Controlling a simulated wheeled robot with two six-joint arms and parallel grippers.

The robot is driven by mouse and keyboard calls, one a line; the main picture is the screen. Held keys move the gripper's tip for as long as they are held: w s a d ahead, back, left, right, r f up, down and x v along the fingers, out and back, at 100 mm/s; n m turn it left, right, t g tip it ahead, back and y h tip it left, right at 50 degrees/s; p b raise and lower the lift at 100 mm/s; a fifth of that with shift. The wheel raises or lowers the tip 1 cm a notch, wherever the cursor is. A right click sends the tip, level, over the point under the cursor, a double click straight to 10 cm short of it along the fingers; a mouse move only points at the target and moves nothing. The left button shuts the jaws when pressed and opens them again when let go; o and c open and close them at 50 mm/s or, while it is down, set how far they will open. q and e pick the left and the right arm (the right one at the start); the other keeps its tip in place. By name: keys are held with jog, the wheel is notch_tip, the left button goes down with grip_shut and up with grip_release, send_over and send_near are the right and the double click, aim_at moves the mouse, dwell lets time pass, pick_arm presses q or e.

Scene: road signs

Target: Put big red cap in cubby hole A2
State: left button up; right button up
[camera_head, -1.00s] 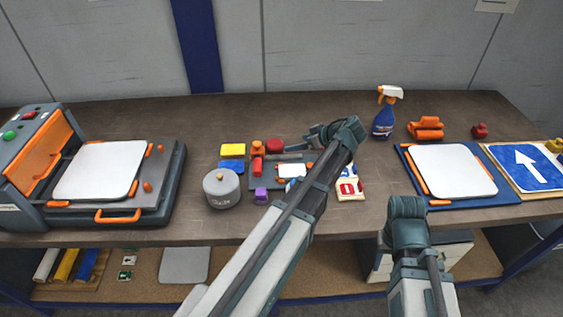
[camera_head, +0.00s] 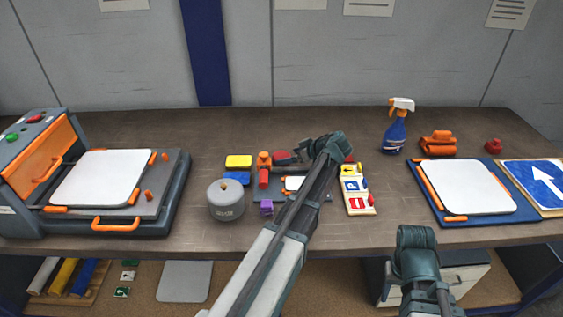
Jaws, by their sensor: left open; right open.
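A round red cap (camera_head: 282,155) lies on the table near the middle, partly hidden by my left gripper. My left gripper (camera_head: 292,159) is open and low over the table beside the cap. Its fingers are dark and small, so I cannot tell whether they touch the cap. A smaller red piece (camera_head: 493,145) sits at the far right of the table. My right arm's teal joint shows at the lower right, but its fingers are not visible. I see no cubby hole marked A2.
A grey round pot (camera_head: 226,199), yellow block (camera_head: 238,161), blue block (camera_head: 237,178), orange-red pieces (camera_head: 264,170) and purple block (camera_head: 266,208) stand left of my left arm. Sign cards (camera_head: 358,204) lie to its right. A spray bottle (camera_head: 396,128) stands at the back. The back table is mostly clear.

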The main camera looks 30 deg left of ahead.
aim_at(282, 155)
pick_arm(q)
jog(key=shift+a, duration=0.1)
jog(key=b+x, duration=0.2)
jog(key=x, duration=0.3)
jog(key=shift+a+r+b, duration=0.15)
jog(key=shift+a+b, duration=0.05)
jog(key=shift+b, duration=0.2)
jog(key=shift+r, duration=0.1)
jog(key=c, duration=1.2)
jog(key=shift+c, duration=0.2)
notch_tip(282, 155, up, 10)
jog(key=p, duration=1)
